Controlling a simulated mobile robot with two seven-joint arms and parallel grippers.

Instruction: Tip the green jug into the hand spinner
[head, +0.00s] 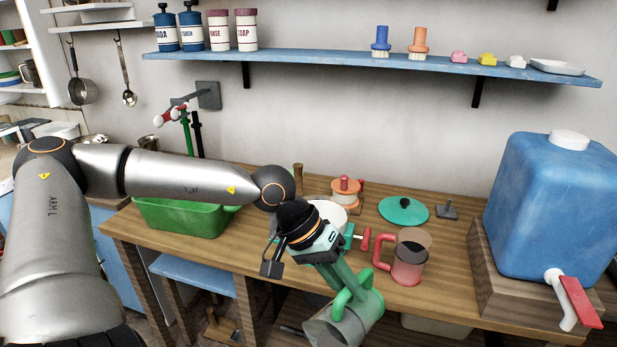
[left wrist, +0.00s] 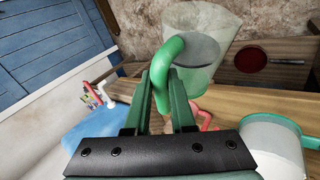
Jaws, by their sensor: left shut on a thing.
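The green jug (head: 345,318), a clear grey vessel with a green handle, hangs tilted in front of the table's front edge. My left gripper (head: 345,278) is shut on its handle; the handle (left wrist: 170,65) shows between the fingers in the left wrist view. I cannot tell how full the jug is. The hand spinner (head: 328,211), which I take to be the white tub with a red crank, stands on the table behind my gripper, partly hidden by it. A white tub with a green rim (left wrist: 272,148) shows lower right in the left wrist view. My right gripper is out of view.
A red-handled jug (head: 410,262) with dark contents stands right of the spinner. A teal lid (head: 403,210) with a black knob and a red-lidded pot (head: 346,192) are behind. A green basin (head: 180,218) stands left, a blue water tank (head: 550,210) right. A shelf (head: 350,64) runs above.

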